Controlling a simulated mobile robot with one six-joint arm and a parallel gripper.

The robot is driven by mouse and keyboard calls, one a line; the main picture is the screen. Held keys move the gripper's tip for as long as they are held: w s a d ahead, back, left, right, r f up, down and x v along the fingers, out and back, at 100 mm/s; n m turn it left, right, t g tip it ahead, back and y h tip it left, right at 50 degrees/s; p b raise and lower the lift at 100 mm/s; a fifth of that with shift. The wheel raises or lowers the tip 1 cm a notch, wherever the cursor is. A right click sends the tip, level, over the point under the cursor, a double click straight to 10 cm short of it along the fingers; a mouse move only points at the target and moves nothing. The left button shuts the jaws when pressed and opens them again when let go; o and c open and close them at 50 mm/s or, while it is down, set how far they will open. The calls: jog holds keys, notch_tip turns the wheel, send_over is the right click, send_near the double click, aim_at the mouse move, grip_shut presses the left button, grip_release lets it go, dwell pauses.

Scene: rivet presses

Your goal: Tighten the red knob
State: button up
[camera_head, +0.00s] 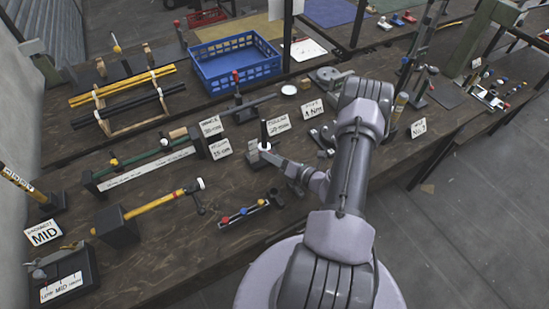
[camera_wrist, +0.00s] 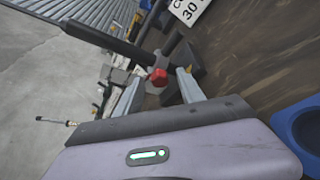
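In the wrist view, the red knob (camera_wrist: 158,77) is a small faceted red cap at the end of a dark fitting, close to a long black bar (camera_wrist: 105,41). My gripper (camera_wrist: 159,74) is open, with one pale finger on each side of the red knob in the picture. Gaps show between the knob and both fingers. I cannot tell how far the fingertips reach past the knob.
The dark wooden bench (camera_head: 160,230) is crowded with fixtures and label cards. A blue crate (camera_head: 235,65) stands behind. A yellow-handled tool (camera_head: 155,203) lies front left, near a bar with coloured knobs (camera_head: 243,212). A blue object (camera_wrist: 299,130) is close at the wrist view's right edge.

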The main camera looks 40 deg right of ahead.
jog(key=shift+s, duration=0.1)
jog(key=a+p+v, duration=0.1)
jog(key=p+v, duration=0.1)
jog(key=v, duration=1.5)
jog(key=shift+d+p, duration=0.35)
jog(key=shift+d, duration=0.15)
jog(key=shift+r, duration=0.1)
